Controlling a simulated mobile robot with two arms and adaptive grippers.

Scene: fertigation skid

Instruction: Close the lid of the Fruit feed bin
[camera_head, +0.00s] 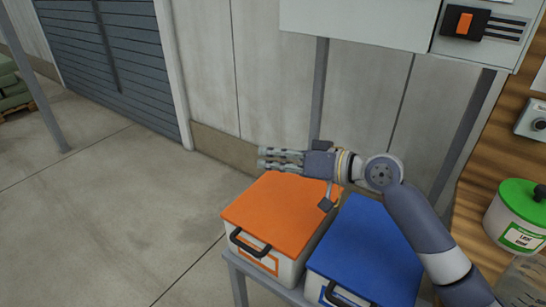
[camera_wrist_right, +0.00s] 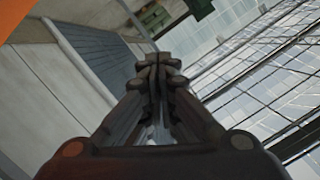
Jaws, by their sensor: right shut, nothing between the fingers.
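Two bins stand side by side on a grey stand. One is a white bin with an orange lid (camera_head: 280,212), and the other has a blue lid (camera_head: 368,250). Both lids look flat and down on their bins. Their labels are too small to read, so I cannot tell by name which is the Fruit feed bin. My right gripper (camera_head: 262,159) is above the far edge of the orange lid, pointing left, shut and empty. Its closed fingers (camera_wrist_right: 158,70) show in the right wrist view, with an orange patch at the upper left. My left gripper is not in view.
A grey cabinet with an orange switch (camera_head: 465,22) hangs above on grey posts. A wooden bench at the right holds a green-lidded tub (camera_head: 518,210) and a clear vessel (camera_head: 522,280).

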